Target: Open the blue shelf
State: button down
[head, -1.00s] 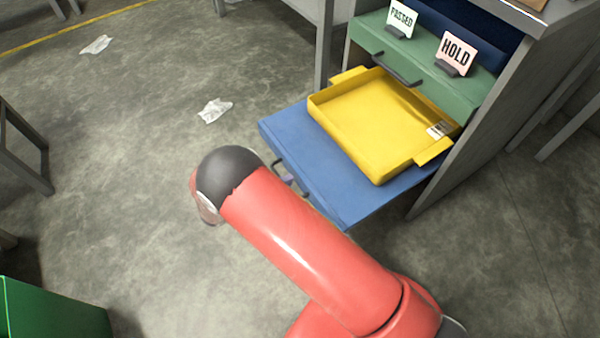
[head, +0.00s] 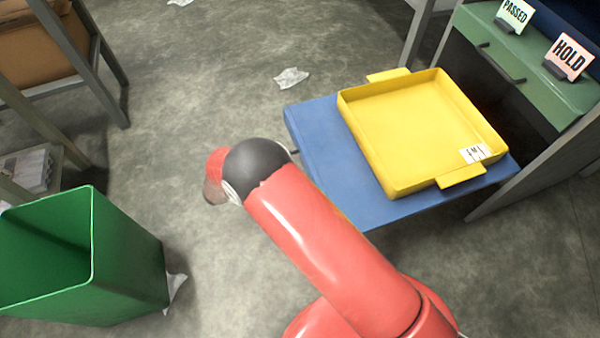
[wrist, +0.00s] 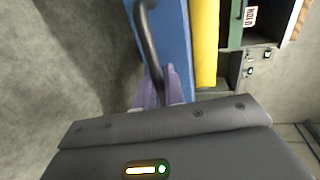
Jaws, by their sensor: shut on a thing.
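The blue shelf (head: 319,155) is slid well out of the cabinet, with a yellow tray (head: 415,130) lying on it. In the wrist view the blue front (wrist: 175,40) carries a dark bar handle (wrist: 148,42). My gripper (wrist: 160,78) has its pale purple fingers closed around the near end of that handle. In the head view my red arm hides the gripper and most of the handle. The yellow tray also shows in the wrist view (wrist: 204,45), behind the blue front.
A green shelf (head: 520,65) with PASSED (head: 514,15) and HOLD (head: 568,56) signs sits above in the cabinet. A green bin (head: 125,255) stands at left, near a grey rack (head: 100,60).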

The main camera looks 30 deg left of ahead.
jog(key=shift+s+f, duration=0.1)
jog(key=shift+s, duration=0.05)
jog(key=c, duration=1.6)
grip_release()
jog(key=shift+a, duration=0.1)
jog(key=v, duration=0.7)
jog(key=shift+s+a, duration=0.2)
jog(key=shift+s, duration=0.1)
